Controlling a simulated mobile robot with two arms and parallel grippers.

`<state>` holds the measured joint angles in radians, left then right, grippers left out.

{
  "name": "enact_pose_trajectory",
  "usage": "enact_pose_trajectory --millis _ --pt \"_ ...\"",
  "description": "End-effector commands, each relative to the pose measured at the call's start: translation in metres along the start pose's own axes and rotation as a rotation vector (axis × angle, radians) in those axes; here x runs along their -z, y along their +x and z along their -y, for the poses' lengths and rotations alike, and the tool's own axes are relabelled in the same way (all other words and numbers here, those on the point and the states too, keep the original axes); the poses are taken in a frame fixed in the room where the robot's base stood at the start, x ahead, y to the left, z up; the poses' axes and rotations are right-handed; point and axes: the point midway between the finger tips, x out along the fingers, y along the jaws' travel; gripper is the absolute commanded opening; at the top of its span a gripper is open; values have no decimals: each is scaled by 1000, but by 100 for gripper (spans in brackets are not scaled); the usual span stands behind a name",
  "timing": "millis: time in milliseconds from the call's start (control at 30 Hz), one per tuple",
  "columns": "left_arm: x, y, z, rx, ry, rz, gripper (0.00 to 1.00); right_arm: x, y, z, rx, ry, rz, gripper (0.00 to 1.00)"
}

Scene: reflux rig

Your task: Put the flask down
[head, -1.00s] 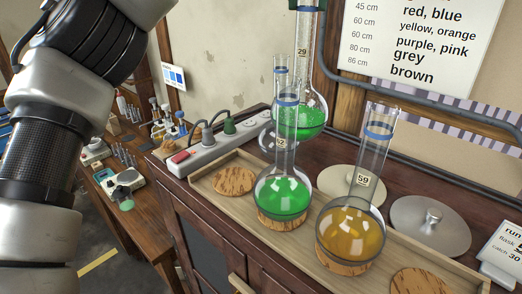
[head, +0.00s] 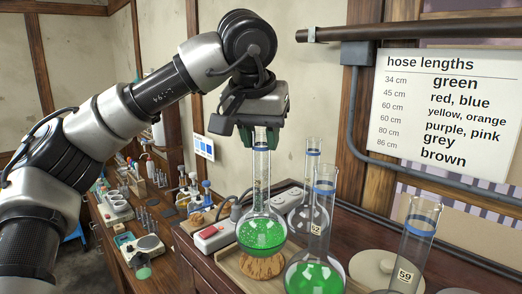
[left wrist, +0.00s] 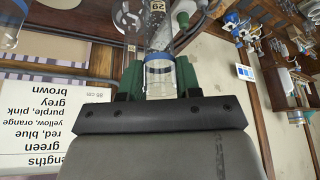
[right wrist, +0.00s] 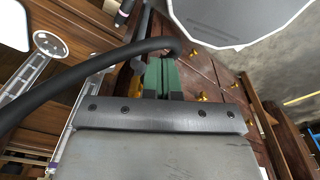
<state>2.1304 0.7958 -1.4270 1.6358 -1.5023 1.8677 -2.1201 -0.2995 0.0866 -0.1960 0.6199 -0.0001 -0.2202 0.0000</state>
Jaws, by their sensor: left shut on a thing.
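My left gripper (head: 260,138) is shut on the neck of the flask (head: 262,233) labelled 29. The flask has a blue band and bright green liquid. It is upright, its bulb at the left cork ring (head: 262,266) in the wooden tray; I cannot tell whether it bears fully on the ring. In the left wrist view the green fingers (left wrist: 158,85) straddle its clear neck (left wrist: 160,72). My right gripper (right wrist: 161,78) shows only in the right wrist view, its green fingers close together with nothing seen between them.
A clear flask (head: 302,222) stands close behind. A power strip (head: 222,232) lies behind the tray (head: 228,262). A dark hose (right wrist: 90,68) crosses the right wrist view.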

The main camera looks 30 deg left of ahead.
Motion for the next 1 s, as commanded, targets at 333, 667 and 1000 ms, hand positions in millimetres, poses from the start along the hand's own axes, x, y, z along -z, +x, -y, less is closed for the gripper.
enact_pose_trajectory --millis 333,667,1000 --pt "-11 24 0 -1 -1 -1 0 2 0 9 12 1 -2 0" --pt "-12 27 0 0 -1 1 45 2 2 12 15 -1 -3 0" --pt "-12 26 0 0 -1 1 59 1 1 5 7 -3 -1 0"
